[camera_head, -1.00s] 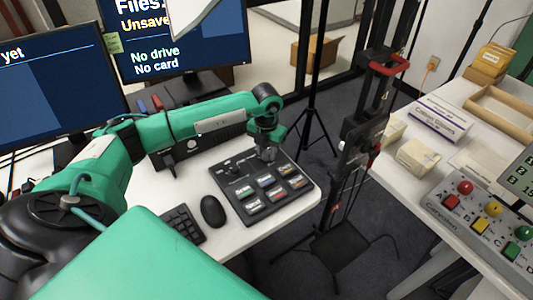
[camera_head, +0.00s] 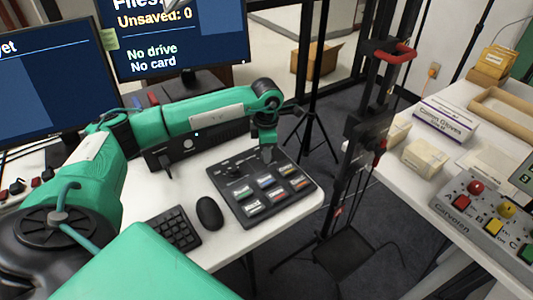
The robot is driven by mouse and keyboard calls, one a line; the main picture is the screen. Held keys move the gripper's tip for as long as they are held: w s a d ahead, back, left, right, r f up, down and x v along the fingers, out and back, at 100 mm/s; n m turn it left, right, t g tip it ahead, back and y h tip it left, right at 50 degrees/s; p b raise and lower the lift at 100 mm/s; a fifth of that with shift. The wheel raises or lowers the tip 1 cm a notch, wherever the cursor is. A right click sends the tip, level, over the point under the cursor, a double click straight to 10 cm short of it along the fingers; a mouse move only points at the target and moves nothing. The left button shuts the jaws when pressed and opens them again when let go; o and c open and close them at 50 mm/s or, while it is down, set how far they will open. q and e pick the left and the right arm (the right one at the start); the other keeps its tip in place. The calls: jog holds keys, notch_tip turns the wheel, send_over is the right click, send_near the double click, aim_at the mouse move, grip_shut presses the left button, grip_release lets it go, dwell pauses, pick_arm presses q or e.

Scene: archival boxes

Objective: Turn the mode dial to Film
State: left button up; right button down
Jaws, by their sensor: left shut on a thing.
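A black control panel (camera_head: 228,203) with several coloured, labelled buttons lies on the white desk. My left arm reaches over the desk from the left, and its gripper (camera_head: 267,156) points down at the panel's far right part. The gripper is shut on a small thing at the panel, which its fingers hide. This is likely the mode dial, but its pointer and markings cannot be read. A small dark knob (camera_head: 234,172) shows on the panel left of the gripper. My right gripper is not in view.
A mouse (camera_head: 209,212) and keyboard (camera_head: 174,229) lie left of the panel. A monitor (camera_head: 185,45) reads "Unsaved: 0", "No drive", "No card". A black box (camera_head: 208,147) stands behind the panel. A stand with a red handle (camera_head: 393,51) is to the right.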

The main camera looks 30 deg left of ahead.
pick_arm(q)
jog(key=shift+m+b, duration=0.9)
jog(key=shift+m, duration=1.5)
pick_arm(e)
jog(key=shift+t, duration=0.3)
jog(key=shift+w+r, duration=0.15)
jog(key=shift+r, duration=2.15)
pick_arm(q)
jog(key=o, duration=1)
jog(key=shift+c, duration=0.2)
jog(key=shift+r, duration=0.1)
notch_tip(320, 180, up, 14)
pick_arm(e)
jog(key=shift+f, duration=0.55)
